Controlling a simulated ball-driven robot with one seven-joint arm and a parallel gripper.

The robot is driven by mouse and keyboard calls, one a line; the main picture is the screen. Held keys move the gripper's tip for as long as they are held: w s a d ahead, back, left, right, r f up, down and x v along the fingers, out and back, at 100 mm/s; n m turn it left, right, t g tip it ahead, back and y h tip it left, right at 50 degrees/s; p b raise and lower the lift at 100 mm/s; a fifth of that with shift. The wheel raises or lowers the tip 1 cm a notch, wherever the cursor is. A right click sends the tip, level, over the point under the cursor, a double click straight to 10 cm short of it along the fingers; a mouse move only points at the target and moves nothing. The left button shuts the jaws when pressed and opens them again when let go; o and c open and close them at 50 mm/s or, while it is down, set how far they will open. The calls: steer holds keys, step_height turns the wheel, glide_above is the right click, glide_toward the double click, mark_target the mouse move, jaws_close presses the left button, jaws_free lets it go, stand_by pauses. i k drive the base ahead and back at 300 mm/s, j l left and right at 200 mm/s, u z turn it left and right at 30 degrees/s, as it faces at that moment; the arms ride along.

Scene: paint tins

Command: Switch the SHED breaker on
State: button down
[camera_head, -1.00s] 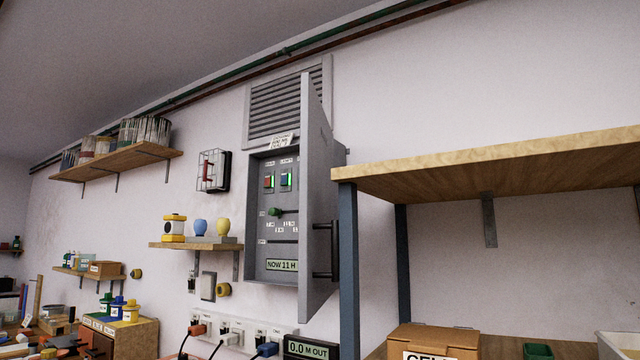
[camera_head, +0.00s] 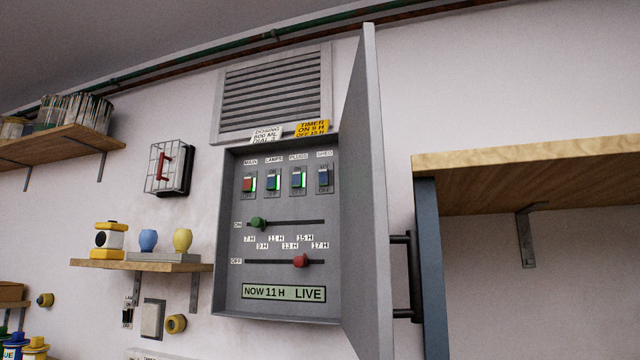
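The breaker panel (camera_head: 232,235) is a grey box on the wall with its door (camera_head: 365,200) swung open to the right. The SHED breaker (camera_head: 324,177) is a blue switch at the right end of the top row, under its label (camera_head: 325,154). No green strip shows beside it. The red MAIN breaker (camera_head: 248,184), the blue LAMPS breaker (camera_head: 272,181) and the blue PLUGS breaker (camera_head: 297,180) each have a lit green strip alongside. My gripper is not in view.
Below the breakers are a green slider (camera_head: 258,223), a red slider (camera_head: 301,261) and a display (camera_head: 284,293) reading NOW 11 H LIVE. The open door, with its black handle (camera_head: 414,275), stands close to a wooden shelf (camera_head: 530,170) on a blue post.

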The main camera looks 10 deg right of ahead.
mark_target(323, 174)
steer(key=i+j, duration=0.15)
steer(key=j, duration=0.25)
steer(key=i+j+z, duration=0.15)
steer(key=j, duration=0.25)
steer(key=i+j, duration=0.15)
steer(key=j, duration=0.3)
steer(key=i+j+z, duration=0.1)
steer(key=j, duration=0.3)
steer(key=i+j+z, duration=0.1)
steer(key=j, duration=0.35)
steer(key=i+j, duration=0.2)
steer(key=j, duration=0.25)
steer(key=i+j+z, duration=0.15)
steer(key=j, duration=0.25)
